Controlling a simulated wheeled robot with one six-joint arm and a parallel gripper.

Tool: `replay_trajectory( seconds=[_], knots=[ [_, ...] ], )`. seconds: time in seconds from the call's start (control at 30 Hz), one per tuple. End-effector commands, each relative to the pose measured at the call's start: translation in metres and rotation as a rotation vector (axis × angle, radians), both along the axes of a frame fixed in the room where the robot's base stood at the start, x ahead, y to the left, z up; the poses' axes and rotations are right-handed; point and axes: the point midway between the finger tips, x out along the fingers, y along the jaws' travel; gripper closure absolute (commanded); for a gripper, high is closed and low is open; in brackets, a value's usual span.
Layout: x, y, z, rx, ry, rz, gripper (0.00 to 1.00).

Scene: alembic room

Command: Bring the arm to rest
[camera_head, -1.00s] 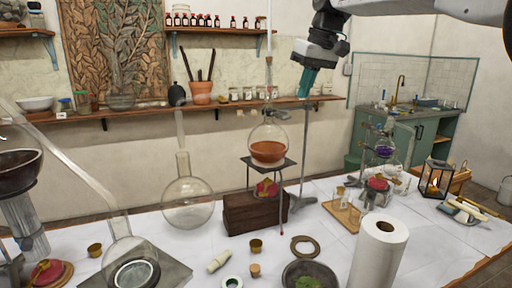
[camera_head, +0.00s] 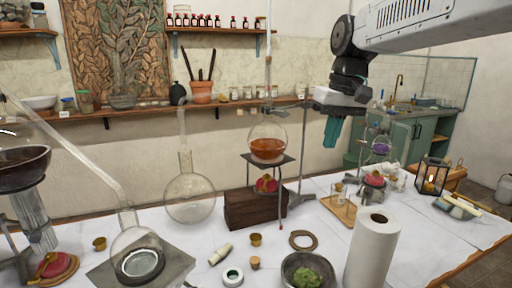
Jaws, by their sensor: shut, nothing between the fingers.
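My gripper (camera_head: 332,132) hangs from my arm at the upper right of the head view. Its teal fingers point down and are shut with nothing between them. It is in the air above the table, to the right of the round flask with orange-brown liquid (camera_head: 267,150) and apart from it. My arm reaches in from the top right corner. The fingertips touch nothing that I can see.
The white-covered table (camera_head: 150,235) holds much glassware. A paper towel roll (camera_head: 372,250) stands at the front right. A flask with purple liquid (camera_head: 381,148) and a lantern (camera_head: 431,176) stand farther right. A wall shelf (camera_head: 140,110) runs behind.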

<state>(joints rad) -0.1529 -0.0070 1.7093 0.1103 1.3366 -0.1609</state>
Motion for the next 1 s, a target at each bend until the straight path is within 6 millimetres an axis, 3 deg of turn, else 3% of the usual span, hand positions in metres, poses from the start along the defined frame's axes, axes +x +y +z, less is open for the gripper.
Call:
replay_trajectory(
  seconds=[0.4, 0.53, 0.7, 1.0],
  knots=[
    [-0.212, -0.075, -0.098, -0.086, 0.062, -0.222, 1.00],
    [-0.263, -0.088, -0.127, -0.101, 0.055, -0.262, 1.00],
    [-0.295, -0.095, -0.140, -0.101, 0.024, -0.287, 1.00],
    [-0.298, -0.098, -0.133, -0.095, -0.012, -0.302, 1.00]
  ],
)
